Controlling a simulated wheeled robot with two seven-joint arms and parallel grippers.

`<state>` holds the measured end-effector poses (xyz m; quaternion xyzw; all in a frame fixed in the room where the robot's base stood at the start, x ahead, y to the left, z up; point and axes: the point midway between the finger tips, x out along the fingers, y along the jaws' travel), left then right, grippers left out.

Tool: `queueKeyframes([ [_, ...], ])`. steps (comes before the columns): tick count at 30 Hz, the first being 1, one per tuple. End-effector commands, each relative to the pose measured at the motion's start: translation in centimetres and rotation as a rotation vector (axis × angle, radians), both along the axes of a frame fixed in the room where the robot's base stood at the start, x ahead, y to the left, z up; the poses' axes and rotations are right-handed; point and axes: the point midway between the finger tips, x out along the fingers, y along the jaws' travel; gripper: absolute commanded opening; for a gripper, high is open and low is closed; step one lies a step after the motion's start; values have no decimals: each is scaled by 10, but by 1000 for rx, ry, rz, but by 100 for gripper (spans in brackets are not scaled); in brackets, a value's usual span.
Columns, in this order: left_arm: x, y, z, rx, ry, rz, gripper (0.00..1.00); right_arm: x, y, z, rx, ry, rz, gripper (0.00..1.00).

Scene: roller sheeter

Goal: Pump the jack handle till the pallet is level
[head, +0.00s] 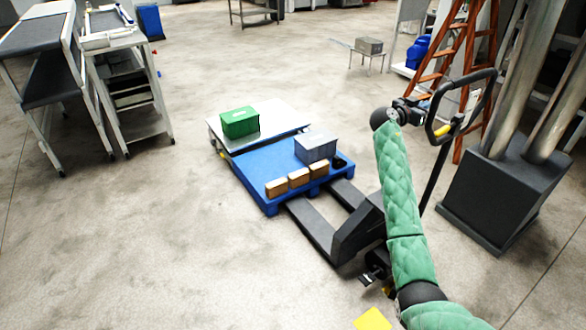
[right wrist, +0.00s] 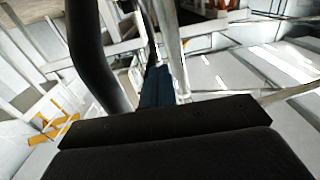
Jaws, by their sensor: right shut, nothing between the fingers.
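The blue pallet (head: 262,178) sits on the floor in the middle of the head view, with the black pallet jack (head: 350,232) at its near right side. I cannot tell for sure whether it is level. The jack handle (head: 437,165) rises to a black loop grip with a yellow part in it. My right gripper (head: 412,108) is shut and empty, right beside the left side of the loop; I cannot tell whether it touches. In the right wrist view a thick black curved bar (right wrist: 88,50), likely the loop, passes close by. My left gripper is out of view.
A grey box (head: 315,147) and several small brown boxes (head: 299,178) ride on the pallet. A green crate (head: 240,123) stands on a white platform (head: 280,116) behind it. A dark block with metal pipes (head: 500,195) and an orange ladder (head: 440,65) stand close right of the handle.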

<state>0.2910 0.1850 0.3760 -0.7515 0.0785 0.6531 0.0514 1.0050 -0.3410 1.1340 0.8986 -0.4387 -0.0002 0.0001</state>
Motion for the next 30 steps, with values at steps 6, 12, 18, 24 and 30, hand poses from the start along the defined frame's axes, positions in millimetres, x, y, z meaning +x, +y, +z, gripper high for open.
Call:
queueKeyframes([
  [6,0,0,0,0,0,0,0,0,0,0,0,0,0,0],
  [12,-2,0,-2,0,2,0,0,-14,-11,-1,1,1,-1,0],
  [18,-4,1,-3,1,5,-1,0,-38,-29,0,1,-1,-1,0],
  [24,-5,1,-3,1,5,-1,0,-46,-36,1,0,0,0,0],
  [30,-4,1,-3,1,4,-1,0,-46,-36,1,0,0,-1,0],
])
